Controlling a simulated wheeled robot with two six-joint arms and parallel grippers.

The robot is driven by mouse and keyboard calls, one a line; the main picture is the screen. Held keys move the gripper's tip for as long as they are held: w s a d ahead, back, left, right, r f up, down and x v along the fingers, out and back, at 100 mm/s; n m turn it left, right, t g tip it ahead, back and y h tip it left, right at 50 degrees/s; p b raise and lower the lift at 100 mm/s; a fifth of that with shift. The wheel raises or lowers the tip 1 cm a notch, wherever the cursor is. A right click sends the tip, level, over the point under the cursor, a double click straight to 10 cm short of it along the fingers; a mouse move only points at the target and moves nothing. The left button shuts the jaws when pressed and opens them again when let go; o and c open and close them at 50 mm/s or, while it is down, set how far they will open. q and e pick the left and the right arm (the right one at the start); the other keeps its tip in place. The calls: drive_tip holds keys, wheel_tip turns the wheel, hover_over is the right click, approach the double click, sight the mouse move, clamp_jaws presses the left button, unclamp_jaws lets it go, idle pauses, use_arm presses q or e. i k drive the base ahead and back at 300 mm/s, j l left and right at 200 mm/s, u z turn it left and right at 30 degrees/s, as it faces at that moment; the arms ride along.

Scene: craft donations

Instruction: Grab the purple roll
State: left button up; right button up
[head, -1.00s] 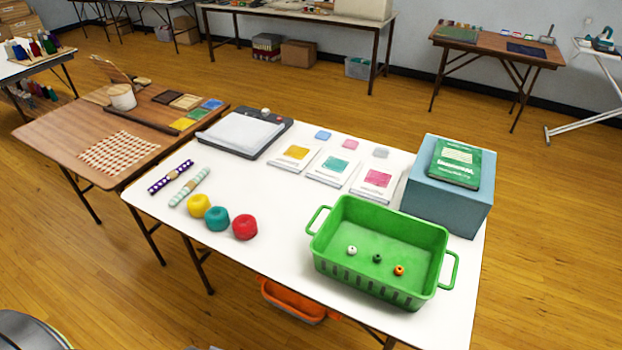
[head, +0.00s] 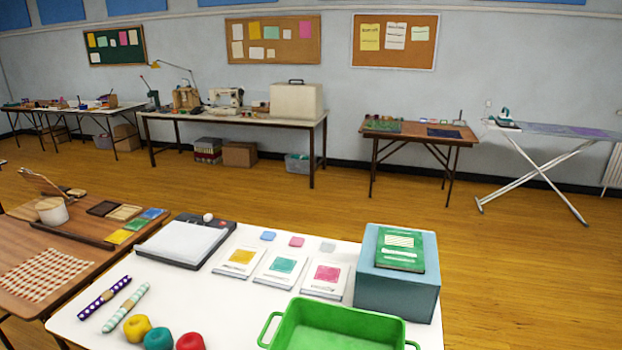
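The purple roll (head: 104,297) is dark purple with white dots and a tan band around its middle. It lies flat at the left end of the white table (head: 225,319). A pale mint roll (head: 127,307) with a similar tan band lies just to its right, apart from it. Neither of my grippers shows in the head view, so their state is hidden.
Yellow, teal and red yarn balls (head: 188,341) sit in front of the rolls. A paper trimmer (head: 186,243), packets, a green basket (head: 340,318) and a blue box (head: 397,292) share the table. A brown table (head: 76,251) adjoins at left. Open floor lies beyond.

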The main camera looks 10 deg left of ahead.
sight(109, 294)
drive_tip(key=u, duration=1.6)
drive_tip(key=i+j+z, duration=0.15)
drive_tip(key=z, duration=0.3)
drive_tip(key=i+j+z, duration=0.1)
drive_tip(key=z, duration=0.35)
drive_tip(key=j+z, duration=0.4)
drive_tip(key=i+l, duration=0.05)
